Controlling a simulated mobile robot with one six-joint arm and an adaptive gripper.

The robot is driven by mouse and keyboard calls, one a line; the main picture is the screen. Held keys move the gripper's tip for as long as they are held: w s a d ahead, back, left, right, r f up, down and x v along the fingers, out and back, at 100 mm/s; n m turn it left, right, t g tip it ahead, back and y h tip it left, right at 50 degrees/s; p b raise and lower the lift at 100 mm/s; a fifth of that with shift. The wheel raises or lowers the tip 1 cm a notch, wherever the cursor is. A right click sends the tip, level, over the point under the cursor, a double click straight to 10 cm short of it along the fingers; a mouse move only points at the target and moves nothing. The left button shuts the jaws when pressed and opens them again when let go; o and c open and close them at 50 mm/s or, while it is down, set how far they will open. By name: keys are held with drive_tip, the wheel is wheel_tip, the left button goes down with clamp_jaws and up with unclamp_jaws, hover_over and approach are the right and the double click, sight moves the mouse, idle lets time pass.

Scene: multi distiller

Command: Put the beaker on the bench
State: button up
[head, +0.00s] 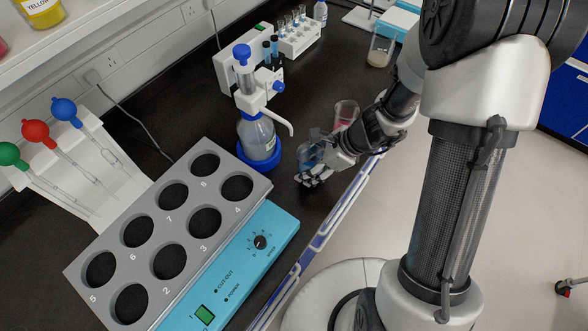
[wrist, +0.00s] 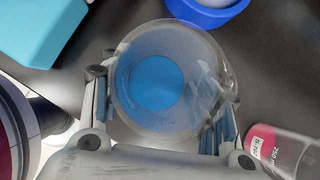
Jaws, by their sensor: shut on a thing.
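A clear glass beaker with blue liquid (head: 312,150) is between the fingers of my gripper (head: 318,174) in the head view, over the front part of the black bench (head: 185,110). In the wrist view the beaker (wrist: 155,40) is seen from above, with a finger of my gripper (wrist: 158,118) on each side. My gripper is shut on it. The beaker's base is partly hidden in the head view, so I cannot tell whether it touches the bench.
A second beaker with red liquid (head: 345,112) stands close behind my gripper. A dispenser bottle on a blue base (head: 260,140) is to the left. A grey block with round wells (head: 150,232) lies front left. The bench's front edge is close.

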sight(321, 153)
drive_tip(key=a, duration=0.2)
drive_tip(key=w+a, duration=0.1)
drive_tip(key=a, duration=0.1)
drive_tip(key=shift+w+a, duration=0.15)
drive_tip(key=shift+f+b, duration=1.2)
drive_tip(key=shift+f, duration=0.55)
drive_tip(key=shift+f, duration=0.2)
drive_tip(key=o, duration=1.1)
drive_tip(key=shift+r, duration=0.15)
drive_tip(key=shift+r, duration=0.25)
drive_tip(key=p+v, duration=0.5)
drive_tip(key=v, duration=0.6)
drive_tip(key=shift+d+r+p, duration=0.2)
drive_tip(key=shift+r+p, duration=0.1)
